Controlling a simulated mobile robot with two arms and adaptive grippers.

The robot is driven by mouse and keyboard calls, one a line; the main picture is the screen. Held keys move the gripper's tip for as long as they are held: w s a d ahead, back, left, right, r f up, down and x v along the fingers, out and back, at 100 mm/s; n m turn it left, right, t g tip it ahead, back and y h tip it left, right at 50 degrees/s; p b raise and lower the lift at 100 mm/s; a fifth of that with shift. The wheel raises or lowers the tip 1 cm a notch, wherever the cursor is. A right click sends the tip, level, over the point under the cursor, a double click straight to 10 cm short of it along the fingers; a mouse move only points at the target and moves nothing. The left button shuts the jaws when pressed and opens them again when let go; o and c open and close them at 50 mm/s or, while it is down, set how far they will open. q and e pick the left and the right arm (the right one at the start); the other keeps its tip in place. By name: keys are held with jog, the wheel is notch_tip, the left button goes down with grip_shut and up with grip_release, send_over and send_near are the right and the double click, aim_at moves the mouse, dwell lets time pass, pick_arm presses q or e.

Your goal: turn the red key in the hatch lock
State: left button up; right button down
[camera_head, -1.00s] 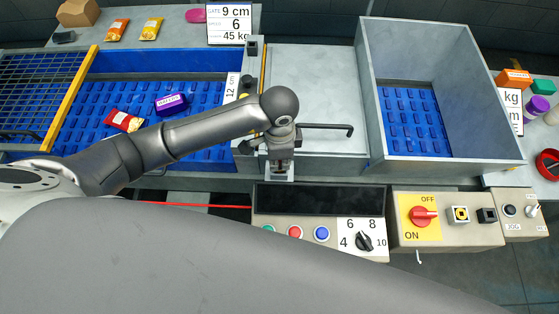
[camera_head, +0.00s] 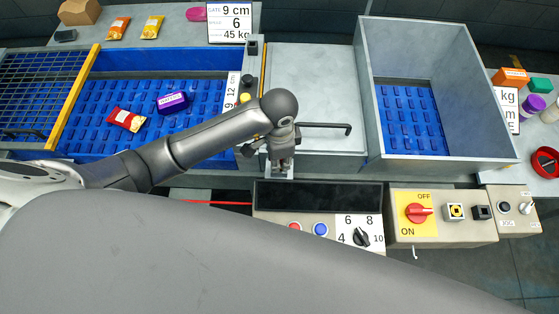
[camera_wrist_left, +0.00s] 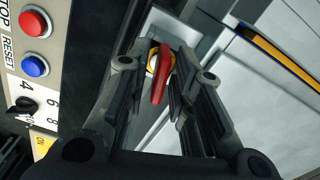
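The red key (camera_wrist_left: 161,76) shows in the left wrist view, set in a round yellow lock face (camera_wrist_left: 153,64) on a light grey plate. My left gripper (camera_wrist_left: 164,62) points at the lock, with one dark finger on each side of the key. A gap shows between the key and the left finger; the right finger is closer, and I cannot tell whether it touches. In the head view my left gripper (camera_head: 281,165) is over the bracket at the front of the hatch, and the key is hidden there. My right gripper is not in view.
A black hatch handle (camera_head: 325,126) is just right of the gripper. A control panel (camera_head: 318,194) with buttons and a dial is in front. The blue conveyor (camera_head: 100,100) carries a purple box (camera_head: 172,102) and red packet (camera_head: 126,119).

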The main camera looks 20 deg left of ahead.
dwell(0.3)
pick_arm(q)
jog(key=shift+r, duration=3.5)
